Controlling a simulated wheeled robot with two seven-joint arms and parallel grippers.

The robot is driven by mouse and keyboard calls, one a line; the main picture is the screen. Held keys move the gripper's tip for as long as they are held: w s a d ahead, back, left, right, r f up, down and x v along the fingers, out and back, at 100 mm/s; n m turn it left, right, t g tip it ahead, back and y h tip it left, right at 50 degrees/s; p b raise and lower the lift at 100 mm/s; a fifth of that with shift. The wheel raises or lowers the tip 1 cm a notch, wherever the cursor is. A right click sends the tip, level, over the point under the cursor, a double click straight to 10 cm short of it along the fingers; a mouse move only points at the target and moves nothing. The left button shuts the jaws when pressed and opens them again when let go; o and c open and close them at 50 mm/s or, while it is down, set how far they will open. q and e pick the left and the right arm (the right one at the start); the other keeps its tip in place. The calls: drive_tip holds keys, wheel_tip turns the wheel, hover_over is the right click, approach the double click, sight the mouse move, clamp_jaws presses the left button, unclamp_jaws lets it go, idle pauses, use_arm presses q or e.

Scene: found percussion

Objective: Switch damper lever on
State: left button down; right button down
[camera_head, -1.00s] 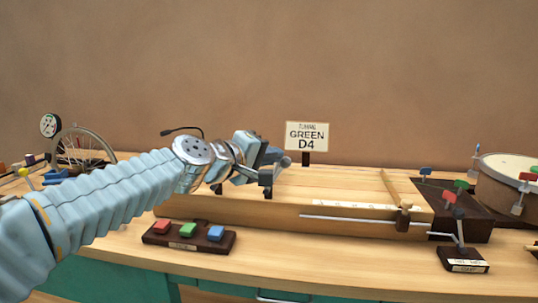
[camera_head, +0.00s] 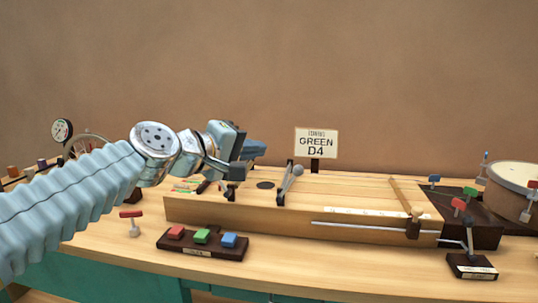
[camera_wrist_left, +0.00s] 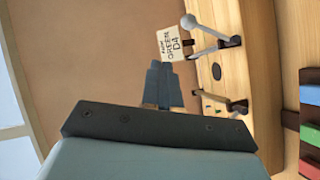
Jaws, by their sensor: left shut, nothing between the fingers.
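A lever with a grey rod and ball end (camera_head: 297,171) stands on the wooden string box (camera_head: 330,215), leaning up and to the right from a dark mount. I take it for the damper lever; no readable label confirms this. It also shows in the left wrist view, with its ball (camera_wrist_left: 190,22) near the sign. My left gripper (camera_head: 262,149) is shut and empty, above the box's left end and left of the lever, apart from it in the picture. Its closed fingers (camera_wrist_left: 162,85) show in the wrist view. My right gripper is not in view.
A sign reading GREEN D4 (camera_head: 316,143) stands behind the box. A block with red, green and blue buttons (camera_head: 203,244) lies in front. A red-tipped lever (camera_head: 466,225) on a dark base and a drum (camera_head: 512,180) are at right. A spoked wheel (camera_head: 84,146) is at left.

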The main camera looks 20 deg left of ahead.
use_arm(q)
drive_tip(key=v, duration=0.3)
drive_tip(key=shift+s+d+r, duration=0.1)
drive_tip(key=shift+s+r, duration=0.05)
drive_tip(key=shift+r, duration=0.2)
